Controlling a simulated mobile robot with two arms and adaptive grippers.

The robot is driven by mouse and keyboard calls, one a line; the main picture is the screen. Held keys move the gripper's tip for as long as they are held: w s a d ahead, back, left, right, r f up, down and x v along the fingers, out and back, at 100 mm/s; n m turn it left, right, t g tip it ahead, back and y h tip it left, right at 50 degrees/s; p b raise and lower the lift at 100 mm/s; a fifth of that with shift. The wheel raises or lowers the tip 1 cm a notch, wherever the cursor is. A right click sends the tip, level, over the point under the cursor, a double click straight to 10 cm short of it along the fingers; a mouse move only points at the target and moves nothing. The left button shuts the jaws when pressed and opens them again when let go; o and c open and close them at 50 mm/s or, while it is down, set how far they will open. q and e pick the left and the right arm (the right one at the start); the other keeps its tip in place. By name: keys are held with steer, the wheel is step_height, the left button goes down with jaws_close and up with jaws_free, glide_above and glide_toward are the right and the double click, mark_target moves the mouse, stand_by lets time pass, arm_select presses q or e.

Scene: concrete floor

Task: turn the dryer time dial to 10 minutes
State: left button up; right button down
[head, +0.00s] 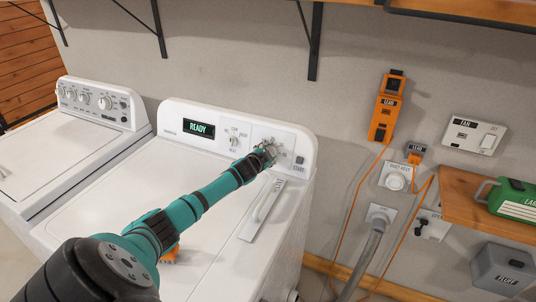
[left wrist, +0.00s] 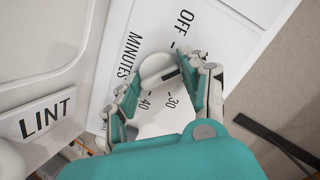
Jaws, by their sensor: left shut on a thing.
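The dryer (head: 120,195) stands in the head view with a panel along its back. My left gripper (head: 266,152) reaches that panel and covers most of the time dial there. In the left wrist view the white time dial (left wrist: 157,66) sits between the fingers of my left gripper (left wrist: 162,84), which is shut on it. OFF, MINUTES, 40 and 30 are readable around the dial. The fingers hide other marks, and I cannot tell which mark the dial points at. My right gripper is not in view.
The panel has a READY display (head: 199,130), a smaller knob (head: 234,142) and a START button (head: 299,160). A lint handle (head: 263,202) is on the top. A washer (head: 95,103) stands left. Orange cords (head: 361,190) hang on the wall to the right.

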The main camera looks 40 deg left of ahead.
arm_select(q)
steer(key=shift+m, duration=0.6)
steer(key=o, duration=1.2)
steer(key=shift+s, duration=0.15)
steer(key=v, duration=1.2)
steer(key=shift+f, duration=0.15)
